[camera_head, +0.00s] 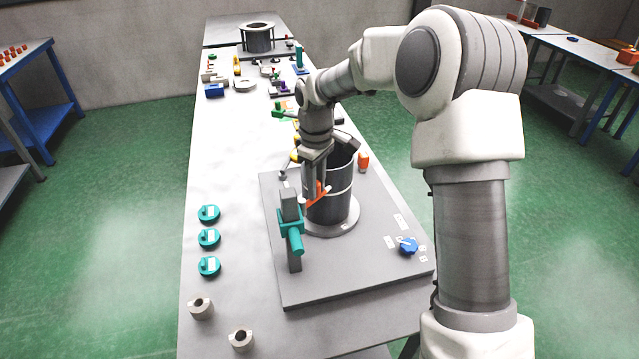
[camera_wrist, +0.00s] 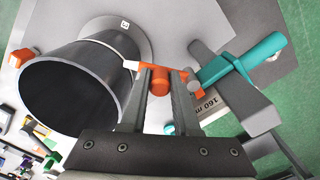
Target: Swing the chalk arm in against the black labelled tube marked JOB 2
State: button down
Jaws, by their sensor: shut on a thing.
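A black tube (camera_head: 333,195) with a pale rim stands upright on a round flange on the grey plate. In the wrist view I see its open mouth (camera_wrist: 70,92), and a small white label (camera_wrist: 124,24) lies on the flange. My gripper (camera_head: 318,190) is beside the tube; its fingers also show in the wrist view (camera_wrist: 162,90), shut on an orange peg (camera_wrist: 160,84). An orange arm (camera_wrist: 110,62) reaches from there to the tube wall, with a small pale tip (camera_wrist: 131,65) close to the tube.
A teal clamp on a grey post (camera_head: 291,228) stands close left of my gripper. An orange piece (camera_head: 363,161) is behind the tube. A blue knob (camera_head: 408,245) sits at the plate's right. Teal discs (camera_head: 208,238) and grey rings (camera_head: 201,308) lie at left.

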jog(key=shift+w+a+r+n+p, duration=0.1)
jog(key=shift+w+a+n+p, duration=0.25)
jog(key=shift+n, duration=0.7)
jog(key=shift+w+a+n+p, duration=0.25)
jog(key=shift+a+n, duration=0.1)
jog(key=shift+n, duration=0.7)
jog(key=c, duration=0.9)
grip_release()
notch_tip(320, 180, up, 17)
jog(key=shift+r, duration=0.2)
